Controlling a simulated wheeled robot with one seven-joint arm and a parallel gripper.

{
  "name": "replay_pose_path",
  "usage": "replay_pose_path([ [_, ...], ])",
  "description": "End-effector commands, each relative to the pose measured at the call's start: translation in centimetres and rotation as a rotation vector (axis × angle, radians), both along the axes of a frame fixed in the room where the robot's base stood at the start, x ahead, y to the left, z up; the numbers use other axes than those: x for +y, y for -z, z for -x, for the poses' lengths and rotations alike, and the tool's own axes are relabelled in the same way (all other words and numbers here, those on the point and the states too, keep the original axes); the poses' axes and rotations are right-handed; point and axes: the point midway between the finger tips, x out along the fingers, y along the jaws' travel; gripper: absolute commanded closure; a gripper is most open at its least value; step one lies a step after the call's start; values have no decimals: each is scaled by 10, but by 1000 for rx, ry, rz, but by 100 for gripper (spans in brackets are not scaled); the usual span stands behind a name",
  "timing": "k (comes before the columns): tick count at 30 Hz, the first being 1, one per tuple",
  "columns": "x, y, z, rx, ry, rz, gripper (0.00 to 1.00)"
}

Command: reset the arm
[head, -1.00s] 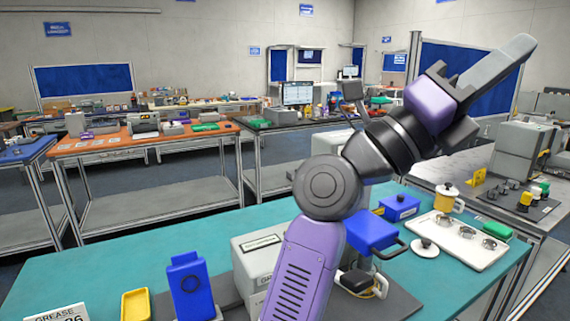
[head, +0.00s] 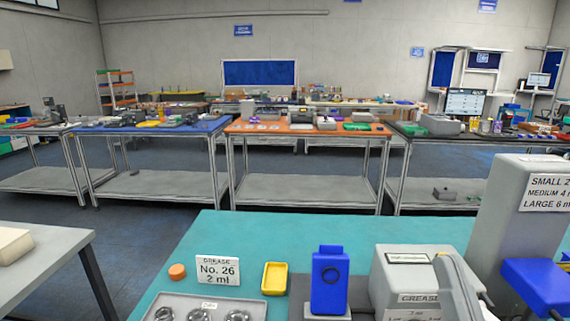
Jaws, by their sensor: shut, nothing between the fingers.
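My gripper and arm are not recognisable in the head view. A grey curved part (head: 455,285) stands in front of the grease box at the lower right, and I cannot tell what it belongs to. The teal bench (head: 225,240) spreads across the lower middle and right. On it stand a grey box marked grease (head: 400,265), a blue upright holder (head: 329,280) and a tall grey unit (head: 515,225) with a size label.
A grease sign (head: 217,270), yellow tray (head: 274,278), orange cap (head: 177,271) and pale tray (head: 265,305) with round parts share the bench. A grey table (head: 50,238) stands at left. Behind are an orange table (head: 290,128) and a blue table (head: 150,129), with open floor between.

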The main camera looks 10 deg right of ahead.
Motion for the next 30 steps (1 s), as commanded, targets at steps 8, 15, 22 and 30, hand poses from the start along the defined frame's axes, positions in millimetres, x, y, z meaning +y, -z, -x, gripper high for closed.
replay_pose_path([
  [8,23,120,38,381,-25,58,100],
  [15,39,202,101,674,-41,62,100],
  [22,50,255,173,909,-46,19,100],
  [30,51,279,218,1046,-29,-16,100],
])
